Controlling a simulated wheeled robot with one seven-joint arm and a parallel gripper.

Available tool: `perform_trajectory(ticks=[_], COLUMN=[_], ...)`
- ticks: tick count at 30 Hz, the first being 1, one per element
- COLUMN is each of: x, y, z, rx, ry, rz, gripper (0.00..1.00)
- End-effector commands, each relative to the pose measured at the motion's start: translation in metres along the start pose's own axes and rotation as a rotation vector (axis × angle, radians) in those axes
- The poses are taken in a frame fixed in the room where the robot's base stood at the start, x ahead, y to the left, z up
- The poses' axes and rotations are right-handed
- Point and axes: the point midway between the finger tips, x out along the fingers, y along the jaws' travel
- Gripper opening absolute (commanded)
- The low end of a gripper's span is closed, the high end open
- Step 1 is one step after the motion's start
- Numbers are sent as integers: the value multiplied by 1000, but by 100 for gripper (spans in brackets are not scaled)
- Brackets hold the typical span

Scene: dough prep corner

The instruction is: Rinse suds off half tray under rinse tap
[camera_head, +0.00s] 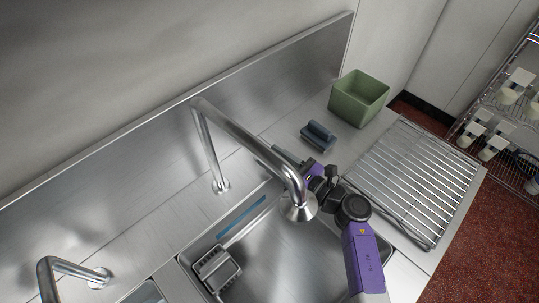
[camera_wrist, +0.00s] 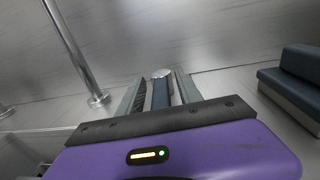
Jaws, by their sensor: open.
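The rinse tap (camera_head: 245,140) arches over the sink (camera_head: 278,262), its spout head (camera_head: 302,207) pointing down. Its post (camera_wrist: 75,45) also shows in the wrist view. My gripper (camera_head: 280,155) is behind the spout, over the counter at the back of the sink. In the wrist view its two fingers (camera_wrist: 160,92) stand apart on either side of a short blue-grey piece with a round metal end (camera_wrist: 160,74). I cannot tell whether they touch it. No half tray or suds can be made out with certainty.
A blue scrubber-like block (camera_head: 318,135) lies right of my gripper, also in the wrist view (camera_wrist: 298,75). A green bin (camera_head: 358,97) and a wire rack (camera_head: 415,180) stand on the right counter. A grey basket (camera_head: 216,270) is at the sink's left. A second tap (camera_head: 72,270) is lower left.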

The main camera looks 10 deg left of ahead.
Motion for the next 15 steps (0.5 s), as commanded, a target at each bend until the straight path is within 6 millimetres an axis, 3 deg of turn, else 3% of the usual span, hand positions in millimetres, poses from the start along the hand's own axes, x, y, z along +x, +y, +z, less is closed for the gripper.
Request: perform_trajectory(ticks=[9,15], x=[-51,-63], y=[0,0], z=[-1,0], rx=[-1,-1], ry=[-1,-1], rz=[-2,0], gripper=[42,42])
